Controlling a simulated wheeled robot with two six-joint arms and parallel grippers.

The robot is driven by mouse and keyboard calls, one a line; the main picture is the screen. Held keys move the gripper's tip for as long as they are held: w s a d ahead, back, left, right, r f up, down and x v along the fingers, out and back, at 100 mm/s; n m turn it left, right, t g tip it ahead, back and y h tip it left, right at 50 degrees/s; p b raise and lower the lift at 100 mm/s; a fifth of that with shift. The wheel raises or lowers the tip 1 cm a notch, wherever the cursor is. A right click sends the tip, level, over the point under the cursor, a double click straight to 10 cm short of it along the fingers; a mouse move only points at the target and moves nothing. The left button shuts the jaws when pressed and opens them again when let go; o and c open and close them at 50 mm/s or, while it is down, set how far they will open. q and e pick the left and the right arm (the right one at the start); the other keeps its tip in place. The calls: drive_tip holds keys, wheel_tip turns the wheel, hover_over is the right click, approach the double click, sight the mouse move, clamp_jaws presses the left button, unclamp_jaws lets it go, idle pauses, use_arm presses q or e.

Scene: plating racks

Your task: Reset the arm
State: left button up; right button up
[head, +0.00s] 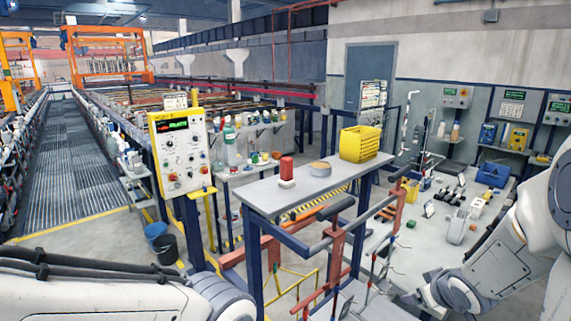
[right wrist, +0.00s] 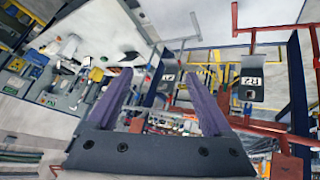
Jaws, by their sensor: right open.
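My right arm (head: 515,255) comes in from the right side of the head view, bent, with its wrist low over the pale floor. In the right wrist view my right gripper (right wrist: 155,82) has two purple fingers spread well apart, with nothing held between them. My left arm (head: 110,297) lies across the bottom left of the head view. Its gripper is not in view.
A grey table (head: 310,186) carries a red container (head: 286,168), a tan round piece (head: 320,168) and a yellow basket (head: 360,144). Red racks with dark bars (head: 337,245) stand before it. A control panel (head: 180,150) stands left, buckets (head: 165,249) below.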

drive_tip(key=s+a+f+n+g+b, duration=0.1)
drive_tip(key=s+a+f+g+b, duration=0.1)
drive_tip(key=s+a, duration=0.6)
drive_tip(key=s+a+f+n+g+y+b, duration=0.1)
drive_tip(key=s+a+f+n+g+b, duration=0.1)
drive_tip(key=s+a+b, duration=0.3)
drive_tip(key=s+a+f+n+g+y+b, duration=0.1)
drive_tip(key=s+a+f+g+b, duration=0.3)
drive_tip(key=s+a, duration=0.8)
drive_tip(key=shift+a, duration=0.55)
